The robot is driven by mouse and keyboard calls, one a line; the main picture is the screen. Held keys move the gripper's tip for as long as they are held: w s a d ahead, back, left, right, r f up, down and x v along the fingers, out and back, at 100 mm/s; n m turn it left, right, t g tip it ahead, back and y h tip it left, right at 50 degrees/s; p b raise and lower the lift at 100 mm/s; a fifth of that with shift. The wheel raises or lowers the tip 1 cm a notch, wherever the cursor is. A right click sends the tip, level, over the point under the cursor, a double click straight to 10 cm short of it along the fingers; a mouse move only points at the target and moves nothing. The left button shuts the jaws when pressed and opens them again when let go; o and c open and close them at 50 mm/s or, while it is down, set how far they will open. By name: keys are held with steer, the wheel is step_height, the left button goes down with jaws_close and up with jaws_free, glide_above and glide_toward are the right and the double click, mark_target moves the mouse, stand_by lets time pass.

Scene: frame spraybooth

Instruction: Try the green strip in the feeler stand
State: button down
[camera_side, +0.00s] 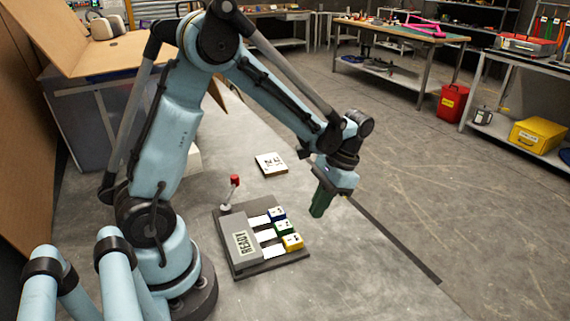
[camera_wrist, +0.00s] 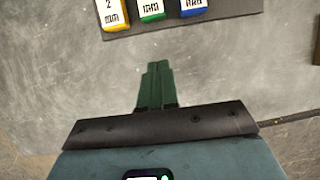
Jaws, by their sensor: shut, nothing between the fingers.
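The feeler stand (camera_side: 238,258) is a dark base with a grey block marked READY and a red-knobbed lever at its far left corner. Three strips with coloured ends lie in it in a row: blue (camera_side: 277,214), green (camera_side: 284,227) and yellow (camera_side: 292,242). In the wrist view the green strip's end (camera_wrist: 151,9) sits between the yellow (camera_wrist: 112,14) and the blue (camera_wrist: 193,7), at the top edge. My gripper (camera_side: 317,213) has dark green fingers, closed together and empty, above the floor to the right of the stand. The fingers show in the wrist view (camera_wrist: 157,66), apart from the strips.
A small pale marked plate (camera_side: 271,163) lies behind the stand. A dark line (camera_side: 395,240) runs along the surface at right. Workbenches (camera_side: 400,38), a red bin (camera_side: 453,103) and a yellow box (camera_side: 538,135) stand farther back.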

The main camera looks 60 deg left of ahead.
mark_target(273, 231)
steer(key=shift+s+a+f, duration=0.15)
steer(key=shift+s, duration=1.95)
steer(key=shift+s, duration=0.1)
